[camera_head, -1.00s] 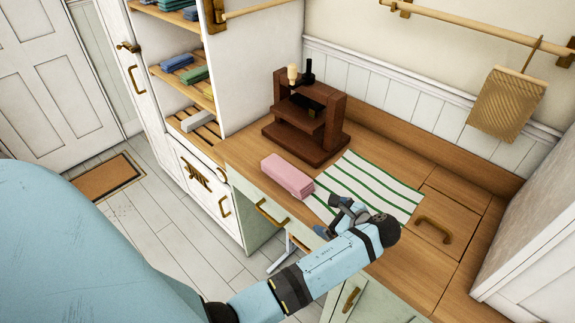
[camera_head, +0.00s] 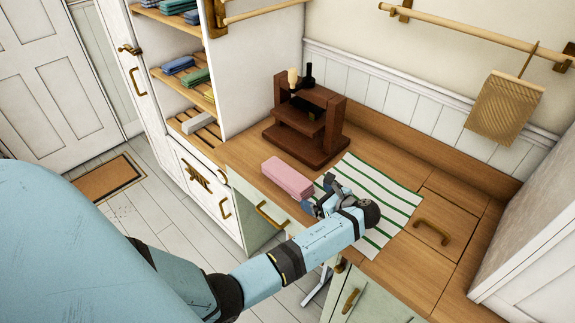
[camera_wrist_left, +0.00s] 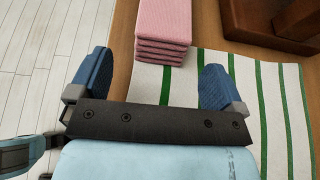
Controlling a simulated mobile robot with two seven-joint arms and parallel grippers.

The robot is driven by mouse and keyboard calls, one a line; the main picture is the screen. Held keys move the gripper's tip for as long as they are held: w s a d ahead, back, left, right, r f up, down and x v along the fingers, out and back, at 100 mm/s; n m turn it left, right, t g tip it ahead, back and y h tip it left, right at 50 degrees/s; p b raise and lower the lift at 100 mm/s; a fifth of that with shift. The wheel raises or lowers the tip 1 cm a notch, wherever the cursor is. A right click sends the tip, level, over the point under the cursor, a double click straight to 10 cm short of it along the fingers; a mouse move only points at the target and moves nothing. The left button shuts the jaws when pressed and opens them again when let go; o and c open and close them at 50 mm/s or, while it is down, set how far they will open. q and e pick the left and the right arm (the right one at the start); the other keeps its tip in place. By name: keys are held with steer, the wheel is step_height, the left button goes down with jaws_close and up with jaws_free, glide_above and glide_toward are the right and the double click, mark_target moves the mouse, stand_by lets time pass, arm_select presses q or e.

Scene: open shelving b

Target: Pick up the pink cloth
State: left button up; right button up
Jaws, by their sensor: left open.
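The pink cloth (camera_head: 287,178) is a folded stack lying on the wooden counter, beside the left edge of the striped cloth. In the left wrist view the pink cloth (camera_wrist_left: 164,30) shows its folded layers, straight ahead of the fingers. My left gripper (camera_head: 320,196) is open and empty, just to the right of the pink cloth in the head view. In the left wrist view my left gripper (camera_wrist_left: 154,82) has its two blue fingers wide apart, with the cloth beyond their tips. My right gripper is not in view.
A green-and-white striped cloth (camera_head: 385,194) lies flat under my left gripper. A dark brown wooden stand (camera_head: 310,148) is behind the pink cloth. Shelves with folded cloths (camera_head: 180,66) stand at the left. A tan cloth (camera_head: 505,108) hangs from a rail.

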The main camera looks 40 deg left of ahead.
mark_target(310, 192)
arm_select(q)
steer(key=x, duration=0.4)
steer(key=shift+w+a+p, duration=0.1)
steer(key=shift+p, duration=0.2)
steer(key=shift+r, duration=0.1)
steer(key=c, duration=1)
